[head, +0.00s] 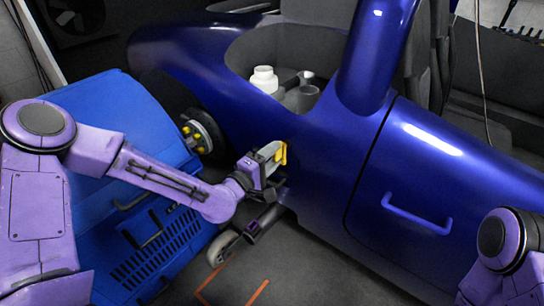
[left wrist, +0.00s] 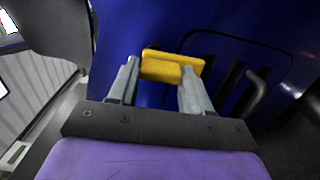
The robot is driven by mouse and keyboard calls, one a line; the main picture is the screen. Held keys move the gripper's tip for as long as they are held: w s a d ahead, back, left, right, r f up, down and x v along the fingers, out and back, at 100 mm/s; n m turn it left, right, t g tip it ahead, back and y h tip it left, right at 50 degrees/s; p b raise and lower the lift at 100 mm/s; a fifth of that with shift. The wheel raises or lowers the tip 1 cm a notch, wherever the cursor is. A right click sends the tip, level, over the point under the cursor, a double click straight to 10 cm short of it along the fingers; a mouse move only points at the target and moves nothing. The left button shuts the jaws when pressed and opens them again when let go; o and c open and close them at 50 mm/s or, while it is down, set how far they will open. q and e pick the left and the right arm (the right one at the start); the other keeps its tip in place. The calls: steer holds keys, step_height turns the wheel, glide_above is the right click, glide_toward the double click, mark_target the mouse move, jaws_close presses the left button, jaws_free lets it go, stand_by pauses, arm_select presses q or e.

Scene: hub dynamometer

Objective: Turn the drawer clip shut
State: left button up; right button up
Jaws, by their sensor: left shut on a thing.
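The yellow clip (head: 281,153) sits against the dark blue body side near the middle of the head view. In the left wrist view the clip (left wrist: 172,68) is a yellow bar lying between my fingertips, slightly tilted. My left gripper (head: 271,158) is shut on it, with one grey finger on each side; it also shows in the left wrist view (left wrist: 160,75). Part of the clip is hidden by my gripper in the head view. A dark outlined panel (left wrist: 240,48) is behind the clip; I cannot tell whether it is the drawer front. My right gripper is out of view.
The dark blue car body (head: 330,190) fills the middle, with a blue handle (head: 417,214) on its door. A bright blue cabinet (head: 100,110) stands at the left. A small caster wheel (head: 221,248) is below my gripper. Bare floor (head: 330,275) lies in front.

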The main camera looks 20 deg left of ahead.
arm_select(q)
steer(key=o, duration=1.1)
steer(key=shift+c, duration=0.2)
steer(key=p+v, duration=0.2)
steer(key=v, duration=0.8)
steer(key=shift+s, duration=0.3)
steer(key=shift+a, duration=0.15)
